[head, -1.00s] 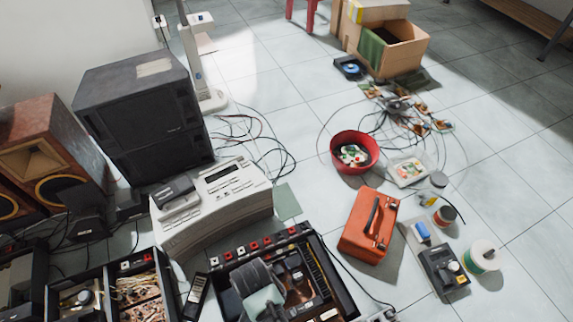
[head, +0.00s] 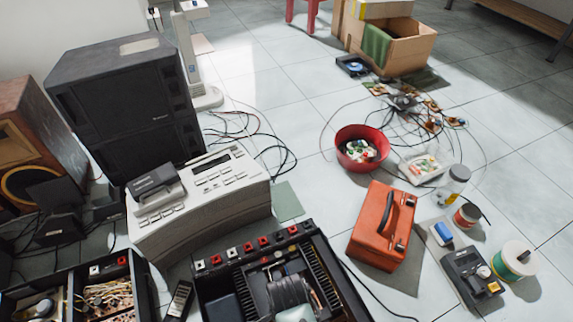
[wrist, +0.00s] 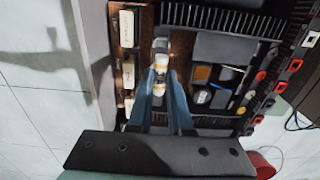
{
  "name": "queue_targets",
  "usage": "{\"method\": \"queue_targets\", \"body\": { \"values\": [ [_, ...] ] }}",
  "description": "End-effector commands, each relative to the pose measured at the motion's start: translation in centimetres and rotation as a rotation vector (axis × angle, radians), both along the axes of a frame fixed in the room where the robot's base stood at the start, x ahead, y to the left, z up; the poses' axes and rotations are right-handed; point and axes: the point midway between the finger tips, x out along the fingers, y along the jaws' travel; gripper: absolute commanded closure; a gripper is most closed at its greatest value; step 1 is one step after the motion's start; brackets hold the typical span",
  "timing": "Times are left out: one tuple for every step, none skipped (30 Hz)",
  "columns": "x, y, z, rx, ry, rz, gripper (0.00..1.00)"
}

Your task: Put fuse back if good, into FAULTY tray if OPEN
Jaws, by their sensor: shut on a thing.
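The fuse (wrist: 160,64), a small pale cylinder with brownish bands, is between the blue fingertips of my gripper (wrist: 160,82) in the wrist view. My gripper is shut on it, over the inside of the opened amplifier chassis (wrist: 182,15). I cannot tell whether the fuse touches anything below it. In the head view my arm's end (head: 290,290) is over the chassis (head: 215,290), and the fuse is hidden. No tray label is legible, so I cannot tell which is the FAULTY tray.
White blocks (wrist: 127,29) line the chassis's left side in the wrist view. Loose cables cross the floor.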

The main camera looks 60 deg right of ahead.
Motion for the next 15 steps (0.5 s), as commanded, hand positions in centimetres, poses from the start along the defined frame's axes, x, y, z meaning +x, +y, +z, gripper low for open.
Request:
{"method": "queue_targets", "body": {
  "values": [
    [0.0,0.0,-0.4,0.000,0.000,0.000,1.00],
    [0.0,0.0,-0.5,0.000,0.000,0.001,1.00],
    [0.0,0.0,-0.8,0.000,0.000,0.001,1.00],
    [0.0,0.0,-1.0,0.000,0.000,0.001,1.00],
    [0.0,0.0,-1.2,0.000,0.000,0.001,1.00],
    [0.0,0.0,-1.5,0.000,0.000,0.002,1.00],
    [0.0,0.0,-1.8,0.000,0.000,0.002,1.00],
    [0.0,0.0,-2.1,0.000,0.000,0.002,1.00],
    [0.0,0.0,-2.4,0.000,0.000,0.002,1.00],
    [0.0,0.0,-2.7,0.000,0.000,0.002,1.00],
    [0.0,0.0,-3.0,0.000,0.000,0.002,1.00],
    [0.0,0.0,-3.3,0.000,0.000,0.002,1.00],
    [0.0,0.0,-3.6,0.000,0.000,0.003,1.00],
    [0.0,0.0,-3.8,0.000,0.000,0.003,1.00],
    [0.0,0.0,-4.2,-0.001,-0.001,0.003,1.00]
  ]
}}
